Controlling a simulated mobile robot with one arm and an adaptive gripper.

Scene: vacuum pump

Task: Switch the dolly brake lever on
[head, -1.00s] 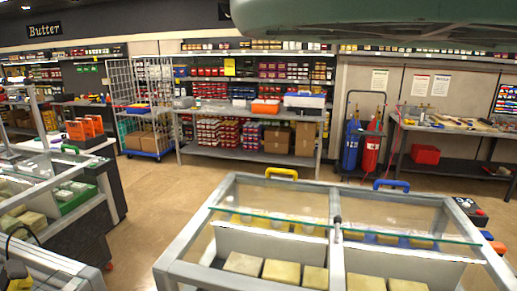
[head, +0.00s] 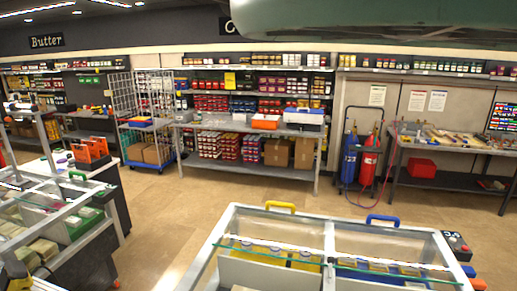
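A dark-framed hand dolly (head: 346,132) stands upright on the floor against the back wall, right of centre in the head view. It carries a blue cylinder (head: 350,158) and a red cylinder (head: 370,159) side by side, and a thin reddish hose hangs to the floor beside them. A wheeled wire cage cart (head: 125,115) with a blue base stands further left. No brake lever can be made out on either at this distance. My gripper is not in view.
A glass-topped display case (head: 327,240) with yellow and blue handles fills the near right; another case (head: 75,215) stands at left. Open tan floor (head: 170,215) lies between them. A long shelf table (head: 245,130) and a workbench (head: 450,143) flank the cylinder dolly.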

